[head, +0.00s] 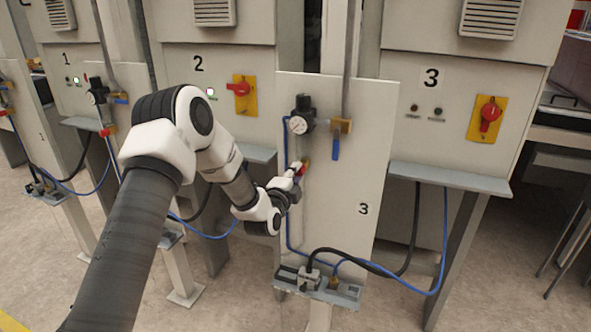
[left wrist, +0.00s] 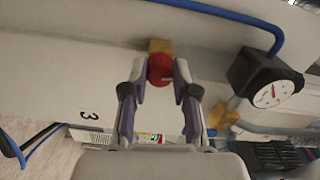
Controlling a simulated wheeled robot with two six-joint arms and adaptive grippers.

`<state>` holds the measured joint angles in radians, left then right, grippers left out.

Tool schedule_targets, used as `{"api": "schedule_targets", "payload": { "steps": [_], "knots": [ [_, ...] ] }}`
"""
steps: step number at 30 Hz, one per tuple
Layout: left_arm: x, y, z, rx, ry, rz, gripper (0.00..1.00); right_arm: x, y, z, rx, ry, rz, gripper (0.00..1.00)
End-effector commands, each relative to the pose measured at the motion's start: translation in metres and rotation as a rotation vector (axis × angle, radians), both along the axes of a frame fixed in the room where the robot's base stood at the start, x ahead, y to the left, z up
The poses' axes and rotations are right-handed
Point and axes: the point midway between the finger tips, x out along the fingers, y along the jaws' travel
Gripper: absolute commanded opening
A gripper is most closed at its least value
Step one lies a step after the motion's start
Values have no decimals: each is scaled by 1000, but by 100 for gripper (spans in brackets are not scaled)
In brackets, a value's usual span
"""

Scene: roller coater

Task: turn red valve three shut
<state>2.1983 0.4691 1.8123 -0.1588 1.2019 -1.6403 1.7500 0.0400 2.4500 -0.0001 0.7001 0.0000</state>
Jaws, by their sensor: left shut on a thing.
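Red valve three (head: 302,169) is a small red handle on the pale panel marked 3 (head: 347,185), below the round gauge. In the head view my left gripper (head: 296,171) reaches it from the left and partly covers it. In the left wrist view the red valve (left wrist: 160,69) shows as a round red knob on a brass body (left wrist: 160,46). The two fingers of my left gripper (left wrist: 159,72) are shut on it, one on each side. My right gripper is in neither view.
A pressure gauge (head: 298,125) and a blue-handled brass valve (head: 336,148) sit above the red valve on the same panel. A blue hose (head: 287,215) runs down the panel's left edge. A red switch on a yellow plate (head: 487,119) is on cabinet 3.

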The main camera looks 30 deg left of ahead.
Motion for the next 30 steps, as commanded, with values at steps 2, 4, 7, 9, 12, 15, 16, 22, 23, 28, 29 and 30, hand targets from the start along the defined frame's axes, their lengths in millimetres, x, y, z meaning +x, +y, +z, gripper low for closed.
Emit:
{"api": "schedule_targets", "payload": {
  "steps": [2,4,7,9,12,15,16,22,23,28,29,30],
  "knots": [
    [0,0,1,44,13,-1,0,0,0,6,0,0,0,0],
    [0,0,1,77,20,-1,0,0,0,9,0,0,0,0],
    [0,0,1,113,29,-1,0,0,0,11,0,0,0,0],
    [0,0,0,131,34,-1,0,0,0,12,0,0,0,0],
    [0,0,-1,147,38,-1,0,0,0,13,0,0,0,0],
    [0,-1,-1,155,40,-1,0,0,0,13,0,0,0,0],
    [0,-1,-1,156,40,-1,0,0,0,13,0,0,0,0],
    [0,-1,-1,157,42,-2,0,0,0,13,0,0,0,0],
    [0,-1,-2,157,42,-2,0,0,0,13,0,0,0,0],
    [0,-1,-2,156,41,-2,54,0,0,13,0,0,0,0],
    [0,0,-1,156,40,-1,54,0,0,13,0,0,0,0],
    [0,0,-1,156,40,-1,54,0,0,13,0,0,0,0]
  ]
}}
